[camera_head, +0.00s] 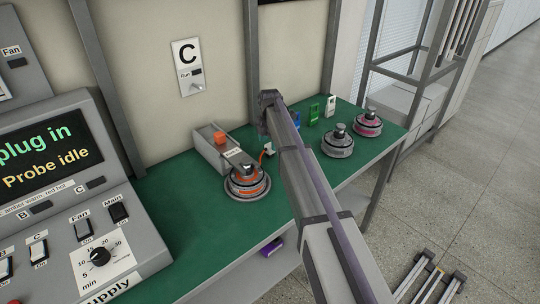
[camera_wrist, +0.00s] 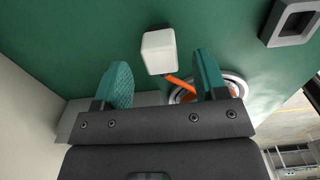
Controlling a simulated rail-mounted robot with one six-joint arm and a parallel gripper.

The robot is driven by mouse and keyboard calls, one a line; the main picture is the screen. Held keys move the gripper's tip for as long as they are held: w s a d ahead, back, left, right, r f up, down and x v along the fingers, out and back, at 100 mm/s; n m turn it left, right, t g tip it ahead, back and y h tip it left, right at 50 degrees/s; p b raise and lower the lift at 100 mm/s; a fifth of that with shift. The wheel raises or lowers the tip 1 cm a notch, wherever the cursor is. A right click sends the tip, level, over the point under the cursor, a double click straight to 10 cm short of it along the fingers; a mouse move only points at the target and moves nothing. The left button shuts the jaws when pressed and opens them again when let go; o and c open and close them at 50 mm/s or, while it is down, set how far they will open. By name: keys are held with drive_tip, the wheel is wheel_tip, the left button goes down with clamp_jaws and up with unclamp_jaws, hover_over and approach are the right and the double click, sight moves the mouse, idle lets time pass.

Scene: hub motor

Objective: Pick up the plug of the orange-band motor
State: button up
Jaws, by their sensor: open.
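The orange-band motor (camera_head: 247,183) sits on the green bench beside a grey fixture. Part of its orange-ringed rim (camera_wrist: 236,86) shows behind my right finger in the wrist view. Its white block-shaped plug (camera_wrist: 160,52) lies on the green surface, with an orange cable (camera_wrist: 180,83) running toward the motor. My gripper (camera_wrist: 162,82) is open, with its two teal fingers spread apart. The plug shows between and beyond the fingertips, with nothing gripped.
A grey fixture (camera_head: 212,152) with an orange block stands left of the motor. A grey-band motor (camera_head: 337,143) and a pink-band motor (camera_head: 368,122) stand farther right, near small blue, green and white pieces. A grey square socket-like part (camera_wrist: 292,22) is at the wrist view's upper right.

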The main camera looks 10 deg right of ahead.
sight(270, 145)
wheel_tip(270, 145, down, 5)
drive_tip(key=b, duration=0.4)
drive_tip(key=shift+d, duration=0.1)
drive_tip(key=shift+r, duration=0.25)
drive_tip(key=c, duration=1.1)
